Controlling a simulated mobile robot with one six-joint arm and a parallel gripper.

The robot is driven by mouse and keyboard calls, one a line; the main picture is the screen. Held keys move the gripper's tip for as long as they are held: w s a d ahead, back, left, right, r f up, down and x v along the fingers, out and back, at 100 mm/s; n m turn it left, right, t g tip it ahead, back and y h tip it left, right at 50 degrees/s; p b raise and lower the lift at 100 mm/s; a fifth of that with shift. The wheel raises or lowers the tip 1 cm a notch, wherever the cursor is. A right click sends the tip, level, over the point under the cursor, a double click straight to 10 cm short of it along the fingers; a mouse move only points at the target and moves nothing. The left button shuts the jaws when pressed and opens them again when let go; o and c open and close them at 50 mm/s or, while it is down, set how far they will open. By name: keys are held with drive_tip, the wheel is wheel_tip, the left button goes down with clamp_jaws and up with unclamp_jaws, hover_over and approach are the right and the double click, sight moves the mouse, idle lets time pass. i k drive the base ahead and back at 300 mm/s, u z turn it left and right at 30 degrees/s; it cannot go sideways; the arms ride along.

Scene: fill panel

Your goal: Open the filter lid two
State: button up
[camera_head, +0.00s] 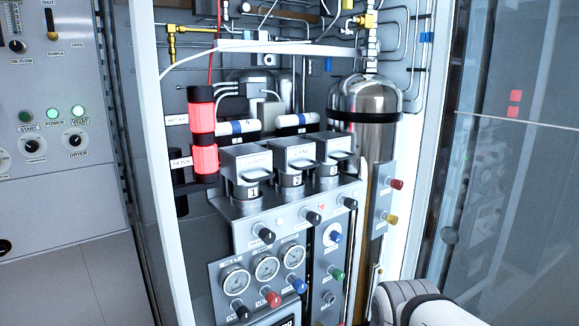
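My gripper is not in view. Only a white and dark grey part of my arm shows at the bottom right, in front of and below the housings, apart from them.
Below the housings are several coloured knobs and gauges (268,267). A steel cylinder (366,115) stands behind on the right, and a red-black cylinder (203,135) on the left. The white cabinet frame (160,170) edges the left; a glass door (510,200) stands right.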

sight(291, 154)
drive_tip(key=k, duration=1.25)
drive_tip(key=z, duration=0.45)
drive_tip(key=i, duration=1.6)
drive_tip(key=u, duration=0.45)
